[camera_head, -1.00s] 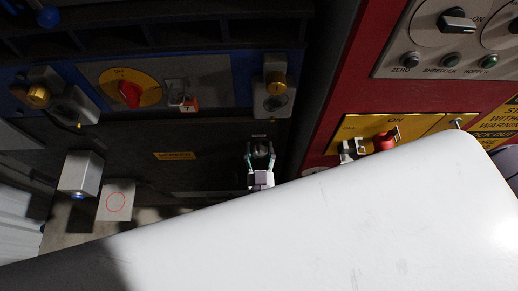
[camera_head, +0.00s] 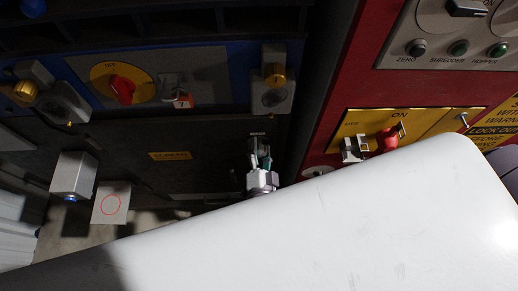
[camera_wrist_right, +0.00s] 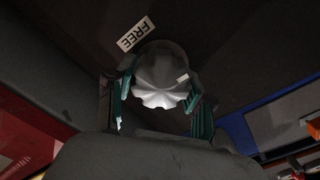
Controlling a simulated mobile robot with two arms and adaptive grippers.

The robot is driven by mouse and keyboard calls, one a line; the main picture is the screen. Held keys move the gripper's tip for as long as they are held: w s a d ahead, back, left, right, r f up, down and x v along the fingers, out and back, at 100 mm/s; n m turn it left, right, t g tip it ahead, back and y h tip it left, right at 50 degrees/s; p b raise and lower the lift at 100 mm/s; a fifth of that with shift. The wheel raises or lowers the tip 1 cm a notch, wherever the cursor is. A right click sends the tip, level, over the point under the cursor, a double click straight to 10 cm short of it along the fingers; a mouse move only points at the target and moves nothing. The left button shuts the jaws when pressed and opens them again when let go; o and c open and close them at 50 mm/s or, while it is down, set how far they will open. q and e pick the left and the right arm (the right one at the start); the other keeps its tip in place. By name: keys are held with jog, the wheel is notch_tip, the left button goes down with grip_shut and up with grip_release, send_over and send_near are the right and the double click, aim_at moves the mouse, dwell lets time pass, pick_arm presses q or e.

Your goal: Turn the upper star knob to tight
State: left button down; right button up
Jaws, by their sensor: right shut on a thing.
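The star knob is a grey, scalloped disc with a small white mark near its rim, seen in the right wrist view (camera_wrist_right: 160,78). It is on a dark panel, beside a white label reading FREE (camera_wrist_right: 136,34). My right gripper (camera_wrist_right: 158,95) has its teal-padded fingers on either side of the knob and is shut on it. In the head view my right gripper (camera_head: 260,158) is at the dark panel below the brass knob and hides most of the star knob. Whether a second star knob sits lower cannot be seen. My left gripper is not in view.
Right stands a red cabinet (camera_head: 345,85) with a red knob (camera_head: 388,139). A large white surface covers the lower right.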

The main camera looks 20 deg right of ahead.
jog(key=m, duration=0.1)
jog(key=m+b, duration=0.1)
jog(key=m, duration=0.1)
jog(key=m+b, duration=0.1)
jog(key=shift+f+m, duration=0.25)
jog(key=shift+m, duration=0.05)
jog(key=m+b, duration=0.2)
jog(key=m, duration=0.2)
jog(key=shift+f+m, duration=0.1)
jog(key=shift+m, duration=0.2)
jog(key=m+b, duration=0.3)
jog(key=m, duration=0.1)
jog(key=shift+f, duration=0.15)
jog(key=shift+m+b, duration=1.3)
jog(key=shift+m, duration=0.8)
jog(key=o, duration=1.2)
jog(key=shift+c, duration=0.2)
jog(key=shift+s+a, duration=0.1)
jog(key=v, duration=1.1)
jog(key=shift+s, duration=0.4)
